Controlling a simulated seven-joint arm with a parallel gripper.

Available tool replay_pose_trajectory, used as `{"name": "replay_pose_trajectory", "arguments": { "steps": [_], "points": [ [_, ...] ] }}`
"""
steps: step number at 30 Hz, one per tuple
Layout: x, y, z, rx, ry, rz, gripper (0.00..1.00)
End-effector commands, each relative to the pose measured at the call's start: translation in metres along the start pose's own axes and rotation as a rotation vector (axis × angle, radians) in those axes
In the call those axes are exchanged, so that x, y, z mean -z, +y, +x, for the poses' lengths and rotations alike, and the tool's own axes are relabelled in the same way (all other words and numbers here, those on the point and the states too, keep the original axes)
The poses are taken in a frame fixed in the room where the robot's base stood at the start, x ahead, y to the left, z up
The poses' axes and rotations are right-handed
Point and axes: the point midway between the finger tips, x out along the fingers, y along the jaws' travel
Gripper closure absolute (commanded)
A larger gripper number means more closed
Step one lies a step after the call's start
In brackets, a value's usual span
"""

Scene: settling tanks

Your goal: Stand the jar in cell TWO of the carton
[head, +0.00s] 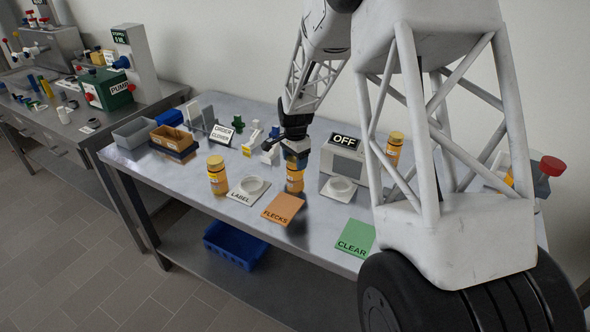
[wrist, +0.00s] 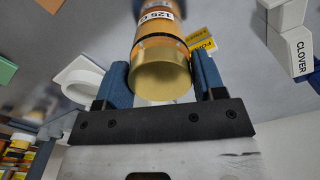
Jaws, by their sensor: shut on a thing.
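I cannot identify the carton or a cell marked TWO.
Grey and brown trays (head: 172,136) and an ORDER CLOVER sign (head: 221,134) stand left.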

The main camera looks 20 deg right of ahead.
Motion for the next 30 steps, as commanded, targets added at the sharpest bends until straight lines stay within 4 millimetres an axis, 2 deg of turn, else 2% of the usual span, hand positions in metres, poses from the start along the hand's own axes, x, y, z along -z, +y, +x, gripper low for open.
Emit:
{"name": "replay_pose_trajectory", "arguments": {
  "steps": [1,2,14,23,30],
  "points": [
    [0.0,0.0,-0.001,0.001,0.0,0.0,0.68],
    [0.0,0.0,-0.001,0.001,0.0,0.0,0.73],
    [0.0,0.0,-0.006,0.002,0.001,0.0,0.73],
    [0.0,-0.001,-0.039,0.003,0.001,0.0,0.73],
    [-0.015,0.029,-0.039,0.001,0.0,0.0,0.73]
  ]
}}
